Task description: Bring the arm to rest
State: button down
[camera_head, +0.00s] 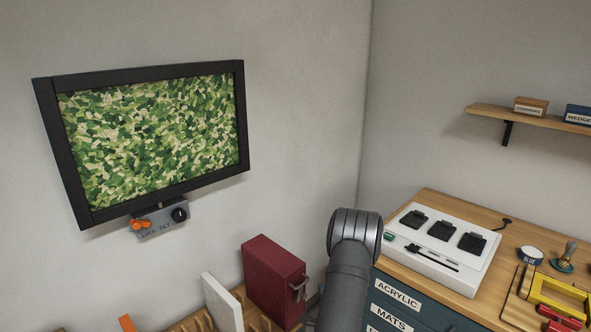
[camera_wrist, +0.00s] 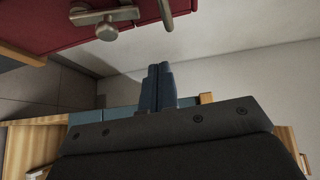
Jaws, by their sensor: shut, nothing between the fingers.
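My gripper (camera_wrist: 157,72) shows in the wrist view, its two dark blue fingers pressed together with nothing between them. In the head view only a grey bent link of my arm shows at the lower middle, between the red box and the drawer cabinet. The gripper itself is hidden there. The red box (camera_head: 273,275) has a metal latch on its right side. In the wrist view the red box (camera_wrist: 65,22) and its latch are at the upper left, apart from the fingers.
A white panel (camera_head: 222,303) stands left of the red box. The blue drawer cabinet (camera_head: 385,302) with a wooden top bears a white three-pad device (camera_head: 440,245). A framed green picture (camera_head: 150,140) hangs on the wall above a control box (camera_head: 160,220). A wooden shelf (camera_head: 535,119) is at right.

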jog(key=shift+w+a+r+n+t+h, duration=0.15)
jog(key=shift+w+a+r+n+t, duration=0.15)
jog(key=shift+a+r+n, duration=0.35)
jog(key=shift+w+a+r+n+t+h, duration=0.2)
jog(key=shift+w+a+r+n+t, duration=0.15)
jog(key=shift+r, duration=0.5)
jog(key=shift+w+a+r+n+t+h, duration=0.2)
jog(key=shift+a+r+n, duration=0.25)
jog(key=shift+r, duration=0.3)
jog(key=c, duration=1.4)
grip_release()
jog(key=n+g+y, duration=0.6)
jog(key=n+y, duration=0.5)
jog(key=n, duration=0.8)
send_near(304, 299)
jog(key=shift+h, duration=0.25)
jog(key=x, duration=1)
jog(key=shift+w+r, duration=0.2)
jog(key=shift+w, duration=0.15)
